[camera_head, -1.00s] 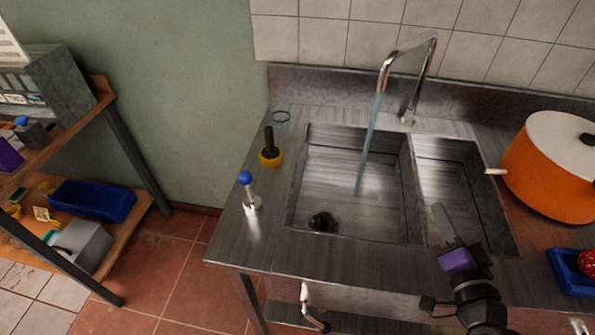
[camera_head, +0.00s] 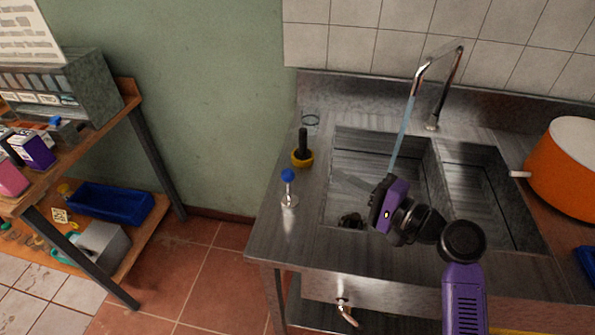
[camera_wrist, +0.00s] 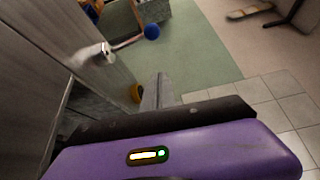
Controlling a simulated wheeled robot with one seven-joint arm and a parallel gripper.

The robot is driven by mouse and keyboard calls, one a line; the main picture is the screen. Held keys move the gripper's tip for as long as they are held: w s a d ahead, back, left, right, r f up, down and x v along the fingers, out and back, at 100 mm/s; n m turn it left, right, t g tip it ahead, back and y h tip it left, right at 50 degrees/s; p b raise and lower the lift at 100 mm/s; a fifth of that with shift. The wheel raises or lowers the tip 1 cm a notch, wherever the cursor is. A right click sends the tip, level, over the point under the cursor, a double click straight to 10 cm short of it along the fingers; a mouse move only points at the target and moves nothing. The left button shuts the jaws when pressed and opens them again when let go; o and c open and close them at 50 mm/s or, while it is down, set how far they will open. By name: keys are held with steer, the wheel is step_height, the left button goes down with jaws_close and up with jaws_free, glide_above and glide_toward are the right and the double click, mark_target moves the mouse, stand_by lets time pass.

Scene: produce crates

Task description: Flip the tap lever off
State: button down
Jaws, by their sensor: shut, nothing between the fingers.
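The tap lever (camera_head: 288,188), a metal stem with a blue ball knob, stands nearly upright on the steel counter left of the sink. In the wrist view the lever (camera_wrist: 128,42) lies ahead of the fingers, up and to the left. The curved chrome tap (camera_head: 440,75) stands behind the sink, and water runs from its spout into the left basin. My gripper (camera_head: 340,180) is shut and empty over the left basin, its fingers pointing left towards the lever and apart from it. Its shut fingers also show in the wrist view (camera_wrist: 158,88).
An orange pot (camera_head: 565,175) stands right of the sink. A shelf (camera_head: 150,140) is at left, with open floor between.

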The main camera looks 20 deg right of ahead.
mark_target(289, 186)
steer(key=w+a+p, duration=0.3)
steer(key=w+a, duration=0.3)
steer(key=shift+w+a+p, duration=0.2)
steer(key=shift+a+p, duration=0.15)
steer(key=shift+a, duration=0.05)
stand_by(0.4)
steer(key=shift+s+f+b, duration=0.1)
steer(key=shift+f+b, duration=0.05)
steer(key=shift+b, duration=0.2)
